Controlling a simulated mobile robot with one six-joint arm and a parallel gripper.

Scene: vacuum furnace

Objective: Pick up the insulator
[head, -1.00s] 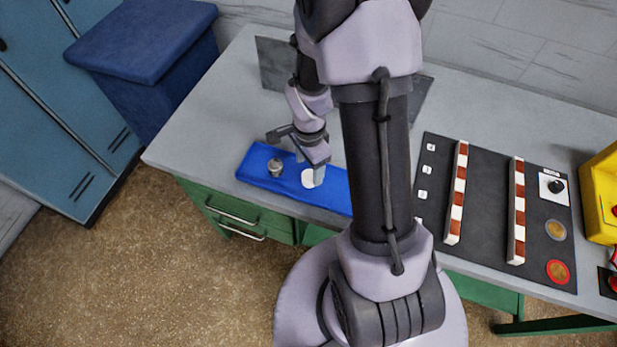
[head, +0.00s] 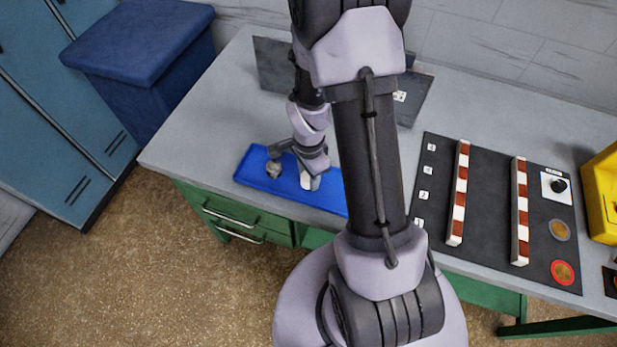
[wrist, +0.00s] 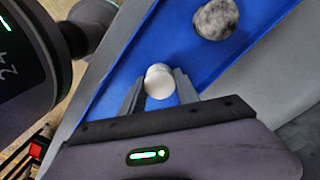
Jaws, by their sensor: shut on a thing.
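The insulator (wrist: 158,82) is a short white cylinder with a rounded end, seen in the wrist view between my gripper's two fingers. My gripper (wrist: 160,92) is shut on it, one finger on each side. In the head view, my gripper (head: 311,182) is low over the blue tray (head: 255,182), and a white bit of the insulator (head: 305,181) shows beside the fingers. I cannot tell whether the insulator still touches the tray.
A grey mottled round part (wrist: 215,18) sits in the tray near my gripper; it also shows in the head view (head: 273,169). A black mat (head: 483,230) with two striped bars lies right. A yellow box (head: 603,195) stands at the far right. The table's left front is clear.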

